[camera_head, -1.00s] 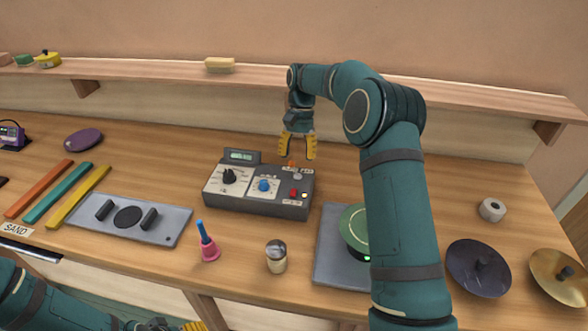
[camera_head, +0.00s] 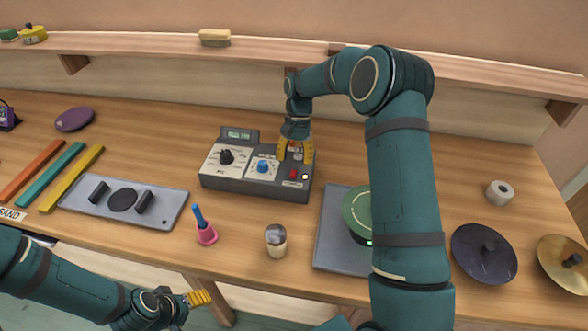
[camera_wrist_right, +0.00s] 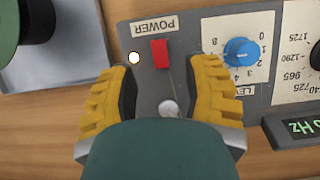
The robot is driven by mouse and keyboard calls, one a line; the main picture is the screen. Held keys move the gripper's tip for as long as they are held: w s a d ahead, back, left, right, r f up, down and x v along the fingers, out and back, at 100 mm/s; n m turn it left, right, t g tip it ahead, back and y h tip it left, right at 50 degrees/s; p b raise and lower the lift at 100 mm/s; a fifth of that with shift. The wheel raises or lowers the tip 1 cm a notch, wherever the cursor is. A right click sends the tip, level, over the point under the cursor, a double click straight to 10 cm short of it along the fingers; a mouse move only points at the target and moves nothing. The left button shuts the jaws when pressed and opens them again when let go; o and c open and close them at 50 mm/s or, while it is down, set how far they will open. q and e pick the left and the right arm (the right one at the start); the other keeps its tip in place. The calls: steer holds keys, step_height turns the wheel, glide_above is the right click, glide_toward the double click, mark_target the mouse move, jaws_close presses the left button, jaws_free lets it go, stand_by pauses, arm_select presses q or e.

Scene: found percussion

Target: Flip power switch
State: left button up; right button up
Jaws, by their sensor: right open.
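The grey control box (camera_head: 250,187) sits on the workbench, with a display, a black knob and a blue knob (camera_head: 263,167). Its small red switch (camera_head: 293,174) is at the right end. In the right wrist view the red switch (camera_wrist_right: 160,53) lies under the POWER label (camera_wrist_right: 154,27), beside a lit white lamp (camera_wrist_right: 134,58). My right gripper (camera_head: 295,160) is open and empty over the box's right end, its fingers pointing down. In the wrist view a silver round piece (camera_wrist_right: 168,108) shows between the fingers. My left gripper (camera_head: 200,298) is low at the front edge, its opening unclear.
A bell with a blue handle (camera_head: 204,228) and a round-topped shaker (camera_head: 276,240) stand in front of the box. A grey plate with a green disc (camera_head: 356,215) is to the right, partly behind my right arm. A shelf (camera_head: 270,53) runs along the back wall.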

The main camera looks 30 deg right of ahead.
mark_target(293, 172)
steer(key=shift+x, duration=1.8)
